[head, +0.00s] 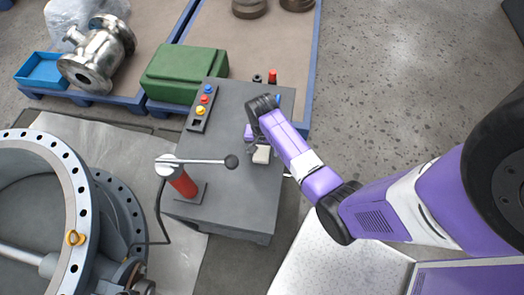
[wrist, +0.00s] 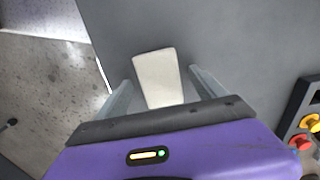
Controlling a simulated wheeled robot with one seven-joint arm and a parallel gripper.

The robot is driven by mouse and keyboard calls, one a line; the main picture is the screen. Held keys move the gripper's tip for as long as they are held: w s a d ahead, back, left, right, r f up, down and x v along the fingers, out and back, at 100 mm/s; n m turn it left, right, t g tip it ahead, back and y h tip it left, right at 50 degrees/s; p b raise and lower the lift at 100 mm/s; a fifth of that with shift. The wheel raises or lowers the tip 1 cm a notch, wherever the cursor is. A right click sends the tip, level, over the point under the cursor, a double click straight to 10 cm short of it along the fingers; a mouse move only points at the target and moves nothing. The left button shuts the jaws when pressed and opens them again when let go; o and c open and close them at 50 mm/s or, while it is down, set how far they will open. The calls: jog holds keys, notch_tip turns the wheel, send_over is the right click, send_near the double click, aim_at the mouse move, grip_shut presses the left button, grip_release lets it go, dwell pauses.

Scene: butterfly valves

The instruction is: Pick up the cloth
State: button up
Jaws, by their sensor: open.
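The cloth (wrist: 157,75) is a small off-white, roughly rectangular piece lying on the grey top of the machine cabinet (wrist: 225,40). In the wrist view it lies between my gripper's two fingers, with its near end hidden by the gripper body. In the head view the cloth (head: 262,154) shows just below the end of my arm, on the cabinet's right part. My gripper (wrist: 160,88) is open, its fingers on either side of the cloth with gaps. I cannot tell how high the fingertips are above the surface.
A button panel (head: 202,108) is at the back left, and small bottles (head: 272,77) are at the back. A green case (head: 186,73) sits behind. A large flanged valve (head: 60,200) is at left.

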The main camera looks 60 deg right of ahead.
aim_at(262, 150)
jog(key=c, duration=1.4)
jog(key=shift+c, duration=0.2)
jog(key=shift+r, duration=0.15)
notch_tip(262, 150, up, 10)
